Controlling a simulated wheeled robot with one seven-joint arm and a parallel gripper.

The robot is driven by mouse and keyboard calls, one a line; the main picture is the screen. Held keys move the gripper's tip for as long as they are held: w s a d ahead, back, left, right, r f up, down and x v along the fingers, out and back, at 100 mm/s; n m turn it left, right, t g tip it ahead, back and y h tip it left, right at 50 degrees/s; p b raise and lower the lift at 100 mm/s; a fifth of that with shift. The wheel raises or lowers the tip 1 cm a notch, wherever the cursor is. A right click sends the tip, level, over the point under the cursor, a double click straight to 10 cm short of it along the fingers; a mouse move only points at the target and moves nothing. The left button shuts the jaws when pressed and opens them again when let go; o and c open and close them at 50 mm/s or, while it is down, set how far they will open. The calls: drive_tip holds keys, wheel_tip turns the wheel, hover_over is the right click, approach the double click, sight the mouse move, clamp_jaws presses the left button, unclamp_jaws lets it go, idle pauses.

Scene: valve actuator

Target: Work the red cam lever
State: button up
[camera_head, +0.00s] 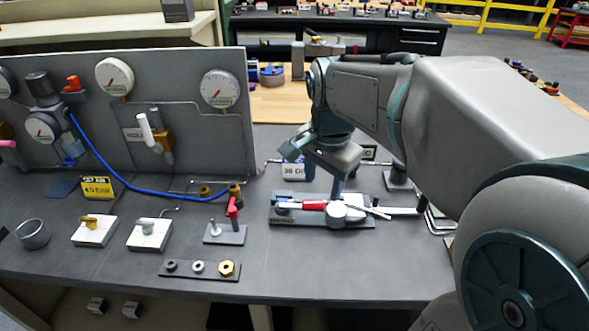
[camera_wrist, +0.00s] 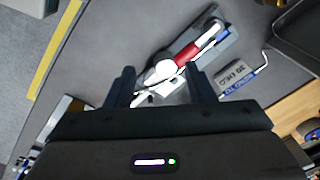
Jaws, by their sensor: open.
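A red upright lever (camera_head: 232,208) stands on a small grey plate (camera_head: 225,235) left of my gripper. A second red part, a sleeve (camera_head: 314,205), lies along a white and silver mechanism on a longer grey plate (camera_head: 284,219); it also shows in the wrist view (camera_wrist: 187,54). I cannot tell which red part is the cam lever. My gripper (camera_head: 338,188) is over the longer plate, by the mechanism's round white hub (camera_head: 337,212). In the wrist view my gripper (camera_wrist: 160,87) is open, its fingers either side of the hub (camera_wrist: 165,69). Contact is unclear.
A "30 DEG" block (camera_wrist: 234,73) stands behind the longer plate. A gauge panel (camera_head: 190,120) with a blue hose (camera_head: 140,185) is at the back left. White valve blocks (camera_head: 95,232) and a fittings strip (camera_head: 200,270) sit left. The front right bench edge is mostly clear.

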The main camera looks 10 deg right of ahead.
sight(315, 201)
drive_tip(key=w+d+f+m+g+b, duration=0.1)
drive_tip(key=w+d+f+m+b, duration=0.15)
drive_tip(key=w+m, duration=0.75)
drive_tip(key=f, duration=0.8)
drive_tip(key=a+f, duration=0.1)
drive_tip(key=f, duration=0.3)
drive_tip(key=shift+s+f, duration=0.25)
drive_tip(key=shift+f, duration=0.1)
clamp_jaws()
drive_tip(key=shift+d, duration=0.1)
